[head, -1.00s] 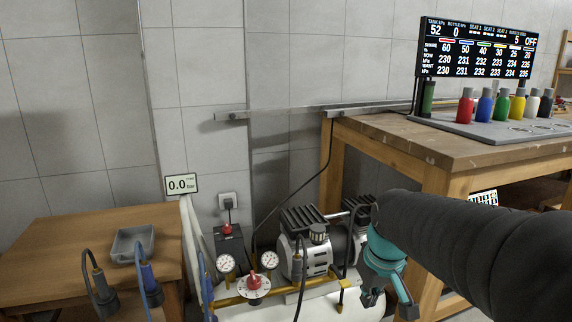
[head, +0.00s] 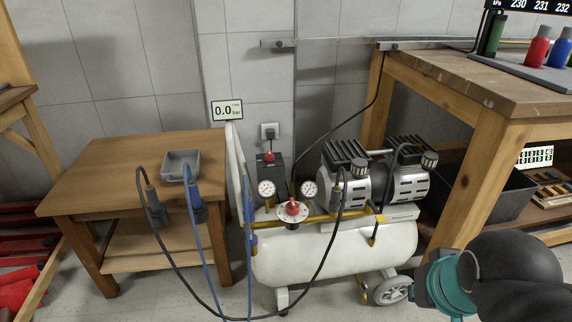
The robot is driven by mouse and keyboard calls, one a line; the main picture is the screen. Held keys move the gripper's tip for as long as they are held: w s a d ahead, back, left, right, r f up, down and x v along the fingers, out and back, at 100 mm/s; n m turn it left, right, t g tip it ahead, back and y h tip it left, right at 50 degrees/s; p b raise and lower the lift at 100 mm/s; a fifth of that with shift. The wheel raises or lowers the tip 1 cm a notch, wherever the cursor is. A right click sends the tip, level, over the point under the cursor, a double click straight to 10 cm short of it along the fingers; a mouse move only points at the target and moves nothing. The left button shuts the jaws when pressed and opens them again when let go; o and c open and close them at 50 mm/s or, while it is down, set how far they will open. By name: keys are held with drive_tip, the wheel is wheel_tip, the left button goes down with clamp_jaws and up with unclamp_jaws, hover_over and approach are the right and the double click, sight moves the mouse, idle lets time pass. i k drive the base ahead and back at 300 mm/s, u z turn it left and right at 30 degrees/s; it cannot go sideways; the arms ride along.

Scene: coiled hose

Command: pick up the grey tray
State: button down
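The grey tray (head: 181,158) is a small, shallow, open tray on the low wooden table (head: 95,180) at the left in the head view. It lies toward the table's right side and looks empty. Two hose ends with connectors, one black (head: 153,200) and one blue (head: 194,205), hang at the table's front edge just before the tray. My dark arm with a teal joint shows at the lower right, far from the tray. My gripper is not in view.
An air compressor with a white tank (head: 330,252) stands right of the table, black and blue hoses looping before it. A workbench (head: 470,85) with bottles is at the right. Red things (head: 20,265) lie on the floor at the far left. Some floor in front is clear.

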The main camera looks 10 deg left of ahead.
sight(181, 168)
drive_tip(key=u, duration=2)
drive_tip(key=i, duration=1.95)
drive_tip(key=z, duration=0.35)
